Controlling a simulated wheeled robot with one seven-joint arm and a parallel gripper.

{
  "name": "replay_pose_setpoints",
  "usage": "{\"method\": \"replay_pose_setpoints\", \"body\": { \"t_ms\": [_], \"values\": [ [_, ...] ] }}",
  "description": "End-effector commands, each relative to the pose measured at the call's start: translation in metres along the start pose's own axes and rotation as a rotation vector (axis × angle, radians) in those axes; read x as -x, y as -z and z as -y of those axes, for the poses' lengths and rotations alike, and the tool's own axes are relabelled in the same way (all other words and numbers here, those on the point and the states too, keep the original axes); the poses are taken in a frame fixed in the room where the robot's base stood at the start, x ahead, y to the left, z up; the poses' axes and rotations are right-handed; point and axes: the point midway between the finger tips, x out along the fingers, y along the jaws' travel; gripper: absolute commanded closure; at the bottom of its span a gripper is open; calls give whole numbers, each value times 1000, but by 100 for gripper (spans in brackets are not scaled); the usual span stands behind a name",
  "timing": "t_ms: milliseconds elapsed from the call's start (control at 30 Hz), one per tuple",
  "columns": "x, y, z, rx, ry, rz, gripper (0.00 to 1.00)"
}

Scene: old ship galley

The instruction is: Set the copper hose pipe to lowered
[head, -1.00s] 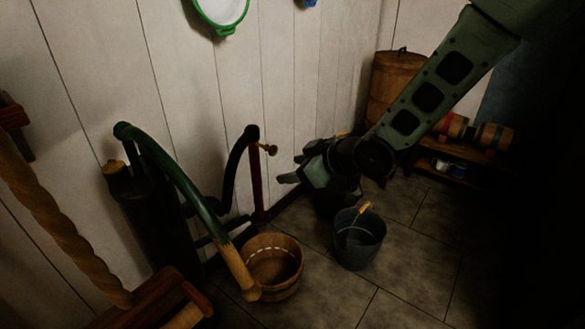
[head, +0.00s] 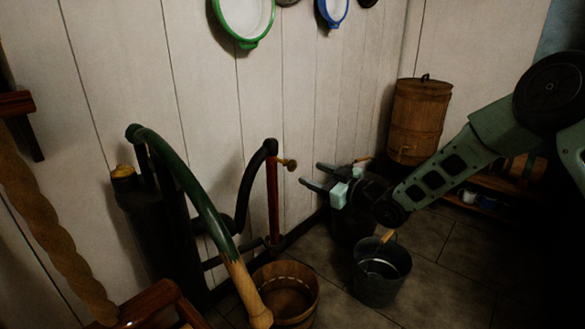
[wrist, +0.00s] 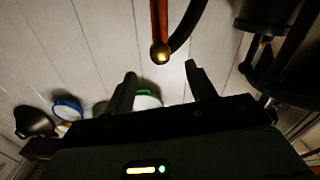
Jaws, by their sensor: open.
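The copper hose pipe (head: 273,205) stands upright near the plank wall, with a black curved hose at its top and a small brass knob (head: 290,164) beside its upper end. In the wrist view the copper pipe (wrist: 159,22) comes in from the top edge, its brass end (wrist: 160,55) just beyond the fingertips and between their lines. My gripper (head: 314,177) is open and empty, pointing left at the pipe a short way to its right, about level with the knob. Its two fingers also show apart in the wrist view (wrist: 160,73). I see no contact.
A pump with a green curved handle (head: 190,183) stands left of the pipe. A wooden bucket (head: 309,307) and a metal bucket (head: 383,284) stand on the floor below. A wooden barrel (head: 418,120) is behind my arm. Basins (head: 243,20) hang on the wall.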

Motion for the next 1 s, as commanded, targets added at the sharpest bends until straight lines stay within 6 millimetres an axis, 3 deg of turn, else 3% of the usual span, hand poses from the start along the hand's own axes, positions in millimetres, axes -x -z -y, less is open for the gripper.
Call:
{"method": "replay_pose_setpoints", "body": {
  "t_ms": [200,400,600,867,1000],
  "values": [
    [-46,-1,1,1,0,-1,44],
    [-74,-1,0,0,0,-1,44],
    [-86,0,0,0,0,1,44],
    [-86,0,0,0,0,1,44],
    [-86,0,0,0,0,1,81]
  ]
}}
